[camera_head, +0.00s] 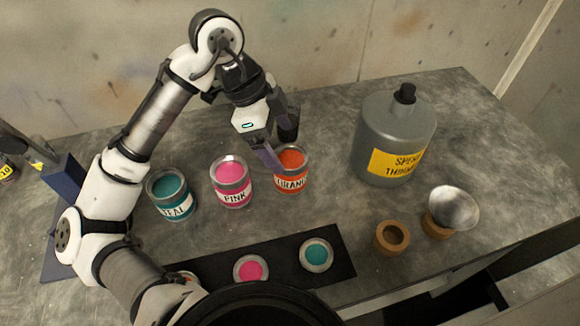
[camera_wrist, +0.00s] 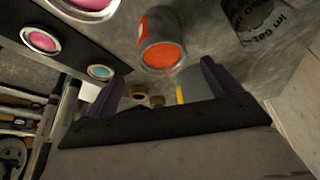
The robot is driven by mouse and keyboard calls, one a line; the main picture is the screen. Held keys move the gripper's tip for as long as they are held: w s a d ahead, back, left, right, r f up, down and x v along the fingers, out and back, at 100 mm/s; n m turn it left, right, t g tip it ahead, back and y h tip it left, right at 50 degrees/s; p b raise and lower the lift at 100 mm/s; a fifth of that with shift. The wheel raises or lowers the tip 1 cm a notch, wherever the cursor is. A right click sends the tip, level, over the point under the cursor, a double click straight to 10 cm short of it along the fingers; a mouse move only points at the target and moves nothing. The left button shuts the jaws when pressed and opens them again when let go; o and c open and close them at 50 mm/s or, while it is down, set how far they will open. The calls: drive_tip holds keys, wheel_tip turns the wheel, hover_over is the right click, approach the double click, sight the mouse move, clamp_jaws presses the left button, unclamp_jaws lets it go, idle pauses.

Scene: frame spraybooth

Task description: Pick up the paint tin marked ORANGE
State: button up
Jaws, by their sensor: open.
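The paint tin marked ORANGE (camera_head: 290,172) stands upright on the grey table, open at the top with orange paint inside. My gripper (camera_head: 275,150) is above the table at the tin's back left, close to its rim; I cannot tell whether it touches. In the wrist view the orange tin (camera_wrist: 160,50) lies ahead of the gap between my two spread fingers (camera_wrist: 162,83), with nothing between them. The PINK tin (camera_head: 232,184) stands left of the orange one, and the TEAL tin (camera_head: 171,197) is further left.
A large grey thinner jug (camera_head: 392,140) with a yellow label stands to the right. A dark can (camera_head: 288,122) is behind the orange tin. A black strip (camera_head: 285,262) with pink and teal lids lies in front. Two brown rings (camera_head: 392,238) (camera_head: 437,228) and a metal bowl (camera_head: 455,207) sit front right.

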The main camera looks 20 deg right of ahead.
sight(291, 158)
drive_tip(key=shift+w+p+x, duration=0.2)
drive_tip(key=shift+p+x, duration=0.5)
drive_tip(key=shift+x, duration=2.3)
drive_tip(key=shift+d, duration=0.1)
drive_tip(key=c, duration=1.3)
drive_tip(key=shift+r, duration=0.15)
